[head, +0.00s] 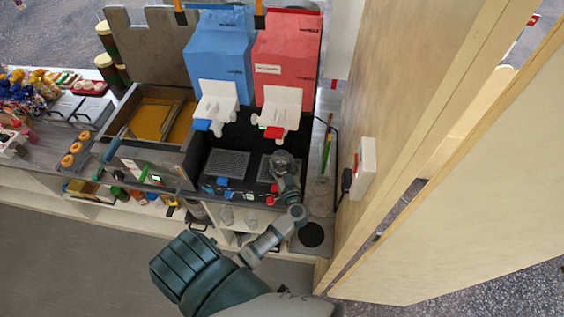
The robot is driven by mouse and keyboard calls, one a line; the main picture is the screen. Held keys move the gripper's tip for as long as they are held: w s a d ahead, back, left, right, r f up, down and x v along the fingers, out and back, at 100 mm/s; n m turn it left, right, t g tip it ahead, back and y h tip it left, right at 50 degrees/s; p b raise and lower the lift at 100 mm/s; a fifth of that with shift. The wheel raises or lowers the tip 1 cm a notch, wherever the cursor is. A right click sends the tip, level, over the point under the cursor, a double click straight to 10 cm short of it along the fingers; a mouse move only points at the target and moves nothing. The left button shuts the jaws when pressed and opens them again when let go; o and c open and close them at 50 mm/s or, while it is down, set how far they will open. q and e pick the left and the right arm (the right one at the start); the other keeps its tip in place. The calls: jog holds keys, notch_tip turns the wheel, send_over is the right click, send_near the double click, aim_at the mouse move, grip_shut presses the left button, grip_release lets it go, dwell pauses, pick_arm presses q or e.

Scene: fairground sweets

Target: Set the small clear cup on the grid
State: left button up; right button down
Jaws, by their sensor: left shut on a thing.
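The small clear cup (281,160) is at the end of my left gripper (285,176), in front of the red slush machine. My left gripper is shut on the cup, and its fingers are small and hard to make out. The cup is over or at the right drip grid (264,172), which it and the gripper partly cover. I cannot tell whether the cup touches that grid. A second grid (227,163) lies bare under the blue machine. My right gripper is not in view.
The blue machine (218,55) and red machine (285,50) have white taps (281,106) above the grids. A wooden wall (410,90) with a switch box (365,168) stands close on the right. A fryer-like box (160,120) stands left. Clear cups (226,215) sit on the shelf below.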

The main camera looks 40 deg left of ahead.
pick_arm(q)
jog(key=shift+a+f, duration=0.2)
jog(key=shift+a, duration=0.05)
jog(key=o, duration=0.8)
jog(key=shift+d, duration=0.15)
jog(key=shift+o, duration=0.2)
jog(key=shift+d, duration=0.1)
jog(key=shift+r, duration=0.1)
jog(key=v, duration=1.2)
jog(key=shift+d, duration=0.1)
